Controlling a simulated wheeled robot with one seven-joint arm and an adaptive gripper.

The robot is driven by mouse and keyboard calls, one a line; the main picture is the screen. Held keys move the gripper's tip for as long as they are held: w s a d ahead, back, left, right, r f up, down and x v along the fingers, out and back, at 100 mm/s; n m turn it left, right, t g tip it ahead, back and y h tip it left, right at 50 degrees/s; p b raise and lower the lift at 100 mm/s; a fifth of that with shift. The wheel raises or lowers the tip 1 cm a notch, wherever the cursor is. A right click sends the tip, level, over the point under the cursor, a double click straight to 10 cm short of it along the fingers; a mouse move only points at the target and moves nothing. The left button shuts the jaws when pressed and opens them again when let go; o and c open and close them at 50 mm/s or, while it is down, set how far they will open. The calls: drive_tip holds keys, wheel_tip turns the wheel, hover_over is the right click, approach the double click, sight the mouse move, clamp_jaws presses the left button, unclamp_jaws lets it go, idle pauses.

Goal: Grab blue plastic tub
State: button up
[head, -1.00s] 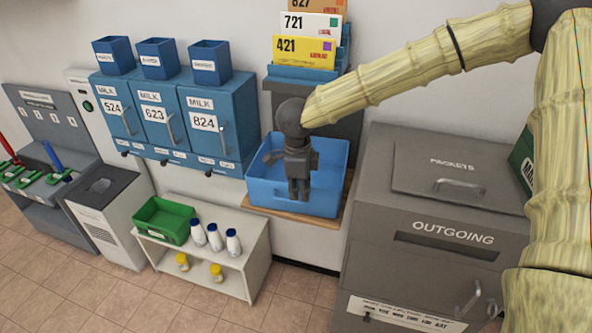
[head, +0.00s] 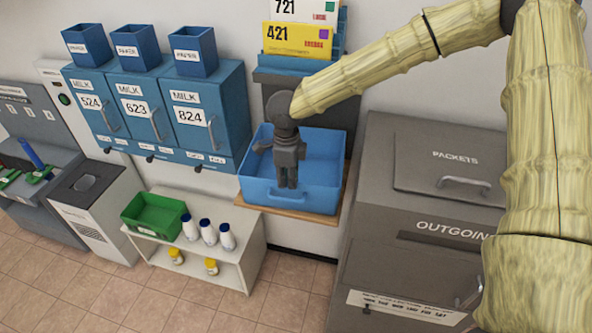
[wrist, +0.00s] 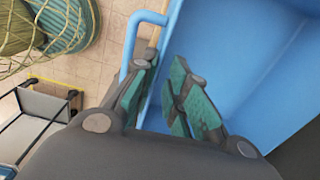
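The blue plastic tub (head: 325,165) sits on a wooden shelf (head: 285,211) against the wall in the head view. In the head view my gripper (head: 287,184) points down in front of it, overlapping its near wall. In the wrist view the tub (wrist: 215,40) fills the upper right, with its blue bar handle (wrist: 133,45) at upper left. My gripper (wrist: 165,72) has its green-padded fingers apart there. One finger lies outside the tub's wall and the other on its inner side, with the wall edge between them. I cannot tell whether either pad touches it.
A grey outgoing parcel box (head: 420,230) stands close on the right. Blue milk lockers (head: 150,110) hang on the left. A white shelf (head: 235,270) below holds a green crate (head: 155,217) and bottles. A yellow 421 package (head: 295,40) stands behind the tub.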

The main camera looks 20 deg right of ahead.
drive_tip(key=shift+s+f, duration=0.2)
drive_tip(key=shift+f, duration=0.05)
wheel_tip(320, 180, down, 4)
drive_tip(key=shift+f+p, duration=0.15)
drive_tip(key=shift+p, duration=0.8)
drive_tip(key=shift+w, duration=0.1)
clamp_jaws()
